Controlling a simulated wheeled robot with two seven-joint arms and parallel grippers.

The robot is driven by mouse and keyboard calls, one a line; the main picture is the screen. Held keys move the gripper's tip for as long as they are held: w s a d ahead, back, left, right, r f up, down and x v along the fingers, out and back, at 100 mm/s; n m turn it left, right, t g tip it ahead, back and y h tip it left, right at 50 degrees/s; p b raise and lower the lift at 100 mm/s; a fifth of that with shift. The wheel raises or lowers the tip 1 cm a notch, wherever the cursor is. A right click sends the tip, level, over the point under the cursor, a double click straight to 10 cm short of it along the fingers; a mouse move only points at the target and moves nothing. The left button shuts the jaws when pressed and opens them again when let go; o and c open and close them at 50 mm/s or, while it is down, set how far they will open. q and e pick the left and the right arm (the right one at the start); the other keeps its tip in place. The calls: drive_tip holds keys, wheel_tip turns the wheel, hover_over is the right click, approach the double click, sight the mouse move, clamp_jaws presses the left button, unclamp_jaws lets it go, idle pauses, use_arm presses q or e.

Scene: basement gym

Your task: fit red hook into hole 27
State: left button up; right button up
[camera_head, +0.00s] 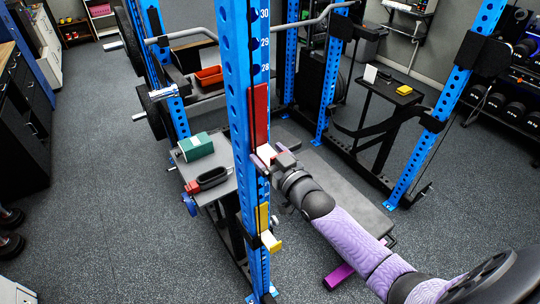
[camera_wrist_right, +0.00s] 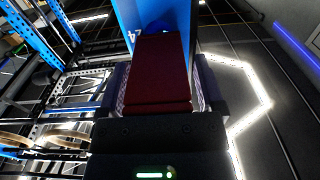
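The red hook (camera_head: 261,113) stands upright against the front blue upright (camera_head: 237,60), with a pale lip at its lower end. My right gripper (camera_head: 272,157) is at that lower end. In the right wrist view, the red hook (camera_wrist_right: 163,75) fills the space between the two fingers of my right gripper (camera_wrist_right: 163,95), so it is shut on the hook. The blue upright (camera_wrist_right: 129,15) is right behind it. The labels 30, 29 and 28 show above the hook. Hole 27 is hidden, and I cannot tell whether the hook's peg is in a hole. My left gripper is out of view.
A yellow hook (camera_head: 265,228) sits lower on the same upright. A stand at left holds a green box (camera_head: 195,146) and a red-and-black item (camera_head: 207,180). A grey bench (camera_head: 345,190) lies behind my right arm.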

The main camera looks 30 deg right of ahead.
drive_tip(key=shift+o, duration=0.5)
drive_tip(key=shift+f, duration=0.15)
drive_tip(key=s, duration=1)
drive_tip(key=shift+d, duration=0.4)
